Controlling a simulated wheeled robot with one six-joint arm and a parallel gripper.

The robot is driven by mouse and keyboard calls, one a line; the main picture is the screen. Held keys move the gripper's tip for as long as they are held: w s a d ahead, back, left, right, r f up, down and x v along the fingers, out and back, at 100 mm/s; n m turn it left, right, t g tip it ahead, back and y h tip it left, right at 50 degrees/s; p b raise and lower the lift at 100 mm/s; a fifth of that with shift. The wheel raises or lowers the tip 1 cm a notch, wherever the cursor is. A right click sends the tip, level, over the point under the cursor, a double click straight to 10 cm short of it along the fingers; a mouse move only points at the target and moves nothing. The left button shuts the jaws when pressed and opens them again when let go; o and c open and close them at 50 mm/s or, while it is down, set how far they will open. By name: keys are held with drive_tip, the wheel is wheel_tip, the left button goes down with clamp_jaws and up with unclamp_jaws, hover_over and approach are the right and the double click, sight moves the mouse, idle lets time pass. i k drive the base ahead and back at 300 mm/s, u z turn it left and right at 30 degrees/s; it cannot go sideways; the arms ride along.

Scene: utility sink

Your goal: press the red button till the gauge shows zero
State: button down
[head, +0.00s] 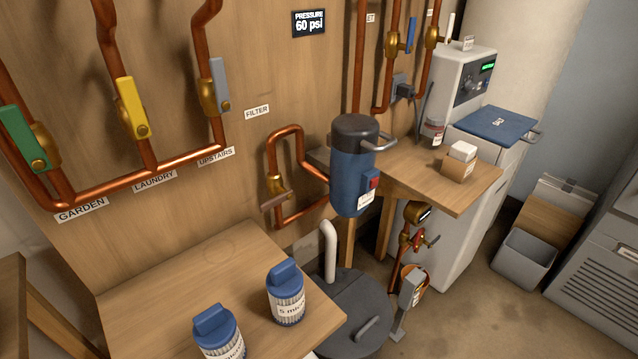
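The red button (373,182) is a small red block on the right side of the blue filter housing (345,185). The housing has a black cap and a white label below the button, and it hangs upright by the wooden wall. The pressure gauge (309,23) is a black sign high on the wall and reads 60 psi. Nothing touches the button, and its face is turned partly to the right. My gripper is not in the head view.
Copper pipes with green (20,138), yellow (132,107) and grey (219,85) valve handles run along the wall at left. Two blue-capped cartridges (286,294) stand on the front table (180,290). A wooden shelf (470,192) juts out right of the housing.

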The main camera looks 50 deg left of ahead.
sight(373, 182)
drive_tip(key=k, duration=0.7)
drive_tip(key=z, duration=1.25)
drive_tip(key=i, duration=0.75)
drive_tip(key=u, duration=3.3)
drive_tip(key=i, duration=0.5)
drive_tip(key=z, duration=0.05)
